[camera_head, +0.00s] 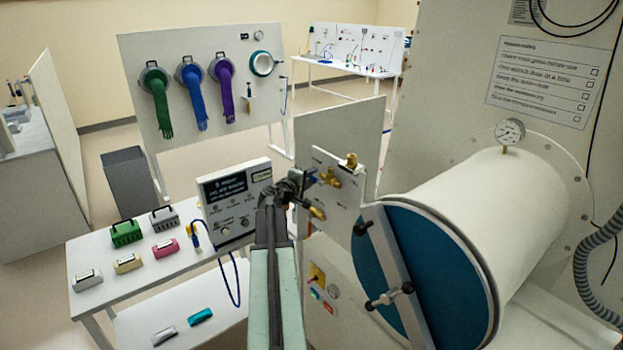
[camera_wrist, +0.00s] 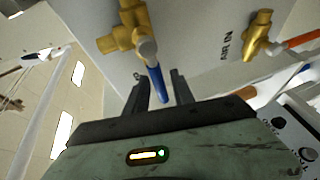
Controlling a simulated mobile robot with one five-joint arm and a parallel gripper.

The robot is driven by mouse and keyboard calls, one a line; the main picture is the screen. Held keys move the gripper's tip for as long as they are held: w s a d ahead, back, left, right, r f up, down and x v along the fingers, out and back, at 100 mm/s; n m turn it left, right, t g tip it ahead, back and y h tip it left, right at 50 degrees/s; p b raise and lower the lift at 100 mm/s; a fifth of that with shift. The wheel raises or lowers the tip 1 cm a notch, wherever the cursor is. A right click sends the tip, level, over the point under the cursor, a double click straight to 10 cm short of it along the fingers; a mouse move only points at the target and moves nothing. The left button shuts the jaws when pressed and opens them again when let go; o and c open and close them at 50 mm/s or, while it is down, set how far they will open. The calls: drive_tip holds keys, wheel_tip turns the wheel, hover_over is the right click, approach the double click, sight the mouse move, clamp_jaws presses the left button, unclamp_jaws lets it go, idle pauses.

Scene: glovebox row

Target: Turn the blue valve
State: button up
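The blue valve has a brass body (camera_wrist: 125,32) and a blue lever handle (camera_wrist: 155,78) in the wrist view, mounted on a pale panel. My gripper (camera_wrist: 160,88) has its two dark fingers spread, one on each side of the blue lever. The lever's free end lies between the fingers, with visible gaps on both sides, so it does not look clamped. In the head view my gripper (camera_head: 297,188) is at the panel's left part, beside brass fittings (camera_head: 330,178). There my arm and gripper hide most of the blue lever.
A second brass valve (camera_wrist: 258,35) with an orange handle sits right of the "AIR IN" label. A grey control box (camera_head: 238,203) stands close left of my gripper. The large white cylinder (camera_head: 515,205) with a blue door (camera_head: 425,265) stands to the right.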

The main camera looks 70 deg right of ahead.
clamp_jaws()
idle(1.2)
